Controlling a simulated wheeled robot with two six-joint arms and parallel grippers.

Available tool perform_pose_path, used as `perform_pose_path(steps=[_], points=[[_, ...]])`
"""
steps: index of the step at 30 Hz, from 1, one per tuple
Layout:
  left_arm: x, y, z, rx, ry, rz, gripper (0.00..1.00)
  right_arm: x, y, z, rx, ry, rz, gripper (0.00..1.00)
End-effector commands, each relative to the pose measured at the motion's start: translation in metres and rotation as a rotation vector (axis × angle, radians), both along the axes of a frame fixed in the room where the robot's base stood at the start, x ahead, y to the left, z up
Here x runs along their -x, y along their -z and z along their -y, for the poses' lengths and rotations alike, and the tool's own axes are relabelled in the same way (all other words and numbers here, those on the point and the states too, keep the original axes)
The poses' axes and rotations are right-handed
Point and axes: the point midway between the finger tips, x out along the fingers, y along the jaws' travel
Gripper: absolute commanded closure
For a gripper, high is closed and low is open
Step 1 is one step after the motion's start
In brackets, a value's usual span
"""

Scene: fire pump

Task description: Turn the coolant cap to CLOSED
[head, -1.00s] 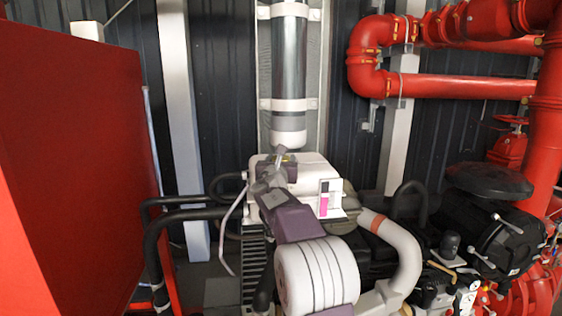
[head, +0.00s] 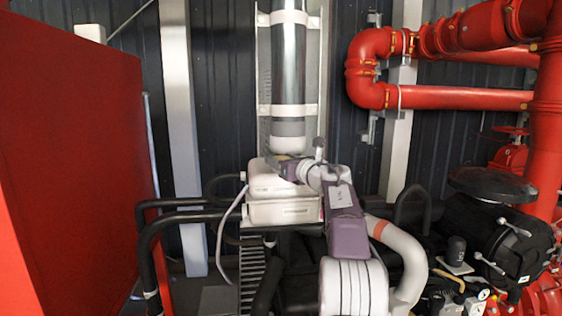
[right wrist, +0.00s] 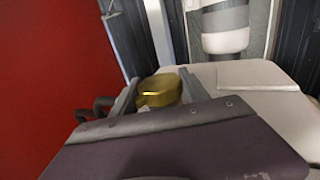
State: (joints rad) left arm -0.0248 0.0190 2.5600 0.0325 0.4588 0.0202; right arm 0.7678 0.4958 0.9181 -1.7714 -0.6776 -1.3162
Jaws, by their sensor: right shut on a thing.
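The coolant cap (right wrist: 160,91) is a gold, faceted cap between the two grey fingers of my right gripper (right wrist: 158,88) in the right wrist view. The fingers are closed on its sides. In the head view my right gripper (head: 287,167) is at the top back of the white tank (head: 284,212), below the vertical cylinder, and it hides the cap. I cannot read any OPEN or CLOSED marking, so the cap's setting cannot be told. My left gripper is not in view.
A vertical metal cylinder (head: 289,75) hangs on the wall just above the gripper. A large red panel (head: 70,160) stands at the left. Black hoses (head: 190,212) run left of the tank. Red pipes (head: 455,97) and a black valve assembly (head: 490,230) are at the right.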

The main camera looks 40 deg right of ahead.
Motion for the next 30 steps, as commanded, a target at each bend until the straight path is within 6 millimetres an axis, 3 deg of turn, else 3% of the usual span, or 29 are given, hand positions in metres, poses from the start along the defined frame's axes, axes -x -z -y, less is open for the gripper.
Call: perform_pose_path(steps=[9, 25, 26, 28, 30], points=[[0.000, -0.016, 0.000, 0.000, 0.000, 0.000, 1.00, 0.000, -0.002, 0.001, 0.000, -0.113, 0.001, 0.88], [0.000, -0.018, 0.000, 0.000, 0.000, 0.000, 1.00, 0.001, -0.001, 0.000, 0.001, -0.137, 0.003, 0.88], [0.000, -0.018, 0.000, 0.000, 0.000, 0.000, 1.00, 0.001, -0.001, 0.000, 0.001, -0.137, 0.003, 0.45], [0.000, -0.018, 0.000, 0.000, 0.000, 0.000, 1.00, 0.001, -0.001, 0.000, 0.001, -0.137, 0.003, 0.25], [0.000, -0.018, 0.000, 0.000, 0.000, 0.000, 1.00, 0.001, -0.001, 0.000, 0.001, -0.137, 0.002, 0.25]])
